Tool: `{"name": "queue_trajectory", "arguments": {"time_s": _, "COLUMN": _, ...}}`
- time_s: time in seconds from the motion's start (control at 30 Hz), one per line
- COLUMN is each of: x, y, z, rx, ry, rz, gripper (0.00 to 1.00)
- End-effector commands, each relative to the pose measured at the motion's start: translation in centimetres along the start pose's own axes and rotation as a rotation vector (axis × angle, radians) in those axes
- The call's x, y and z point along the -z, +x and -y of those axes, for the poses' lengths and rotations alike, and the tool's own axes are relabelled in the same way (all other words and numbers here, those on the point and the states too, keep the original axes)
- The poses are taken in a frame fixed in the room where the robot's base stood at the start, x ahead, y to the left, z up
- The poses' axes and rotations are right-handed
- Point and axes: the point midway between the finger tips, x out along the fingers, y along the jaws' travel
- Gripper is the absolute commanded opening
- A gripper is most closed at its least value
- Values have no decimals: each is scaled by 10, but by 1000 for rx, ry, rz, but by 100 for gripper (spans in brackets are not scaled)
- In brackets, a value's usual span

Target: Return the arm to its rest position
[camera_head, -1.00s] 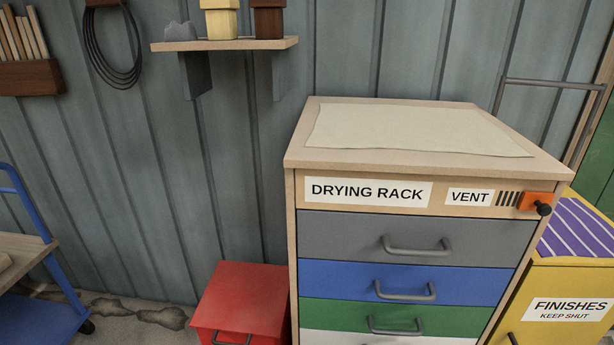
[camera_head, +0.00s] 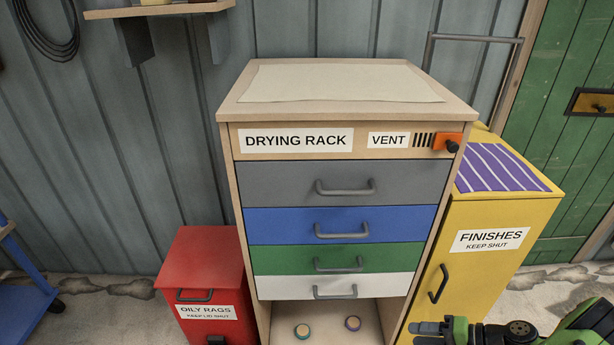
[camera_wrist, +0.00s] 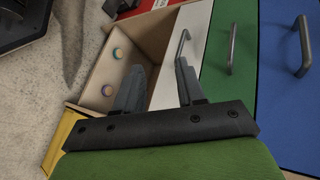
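My arm shows in the lower right corner of the head view, with green and black links. My gripper (camera_head: 432,335) points left there, in front of the yellow finishes cabinet and right of the drying rack. In the wrist view my gripper (camera_wrist: 158,85) has its two dark fingers apart with nothing between them. The drying rack's open bottom bay and white drawer show beyond the fingers.
The drying rack (camera_head: 246,180) has grey, blue, green and white drawers, all shut. Two small round items (camera_head: 302,331) (camera_head: 352,323) lie in its bottom bay. A red oily rags bin (camera_head: 203,262) stands left. The yellow finishes cabinet (camera_head: 500,215) stands right.

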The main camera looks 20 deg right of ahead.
Motion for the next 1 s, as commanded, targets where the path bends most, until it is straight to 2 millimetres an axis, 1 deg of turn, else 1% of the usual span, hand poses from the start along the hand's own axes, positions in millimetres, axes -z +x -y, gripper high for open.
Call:
{"name": "queue_trajectory", "arguments": {"time_s": 0.03, "x": 1, "y": 2, "z": 17, "rx": -59, "ry": -33, "rz": 34, "gripper": 39}}
{"name": "queue_trajectory", "arguments": {"time_s": 0.07, "x": 1, "y": 4, "z": 26, "rx": -95, "ry": -48, "rz": 54, "gripper": 39}}
{"name": "queue_trajectory", "arguments": {"time_s": 0.17, "x": -2, "y": 10, "z": 66, "rx": -240, "ry": -121, "rz": 122, "gripper": 39}}
{"name": "queue_trajectory", "arguments": {"time_s": 0.2, "x": -6, "y": 14, "z": 86, "rx": -307, "ry": -159, "rz": 148, "gripper": 39}}
{"name": "queue_trajectory", "arguments": {"time_s": 0.27, "x": -16, "y": 20, "z": 116, "rx": -410, "ry": -223, "rz": 180, "gripper": 39}}
{"name": "queue_trajectory", "arguments": {"time_s": 0.3, "x": -24, "y": 24, "z": 136, "rx": -475, "ry": -267, "rz": 194, "gripper": 39}}
{"name": "queue_trajectory", "arguments": {"time_s": 0.37, "x": -40, "y": 28, "z": 165, "rx": -566, "ry": -338, "rz": 206, "gripper": 39}}
{"name": "queue_trajectory", "arguments": {"time_s": 0.4, "x": -52, "y": 31, "z": 183, "rx": -621, "ry": -387, "rz": 209, "gripper": 39}}
{"name": "queue_trajectory", "arguments": {"time_s": 0.47, "x": -73, "y": 33, "z": 209, "rx": -696, "ry": -462, "rz": 202, "gripper": 39}}
{"name": "queue_trajectory", "arguments": {"time_s": 0.5, "x": -88, "y": 34, "z": 224, "rx": -740, "ry": -512, "rz": 191, "gripper": 39}}
{"name": "queue_trajectory", "arguments": {"time_s": 0.57, "x": -113, "y": 33, "z": 244, "rx": -795, "ry": -588, "rz": 170, "gripper": 39}}
{"name": "queue_trajectory", "arguments": {"time_s": 0.6, "x": -129, "y": 31, "z": 255, "rx": -825, "ry": -636, "rz": 150, "gripper": 39}}
{"name": "queue_trajectory", "arguments": {"time_s": 0.7, "x": -166, "y": 24, "z": 274, "rx": -871, "ry": -744, "rz": 95, "gripper": 39}}
{"name": "queue_trajectory", "arguments": {"time_s": 0.8, "x": -195, "y": 14, "z": 282, "rx": -886, "ry": -828, "rz": 42, "gripper": 39}}
{"name": "queue_trajectory", "arguments": {"time_s": 0.9, "x": -217, "y": 4, "z": 285, "rx": -882, "ry": -894, "rz": -7, "gripper": 39}}
{"name": "queue_trajectory", "arguments": {"time_s": 1.0, "x": -235, "y": -6, "z": 285, "rx": -867, "ry": -949, "rz": -50, "gripper": 39}}
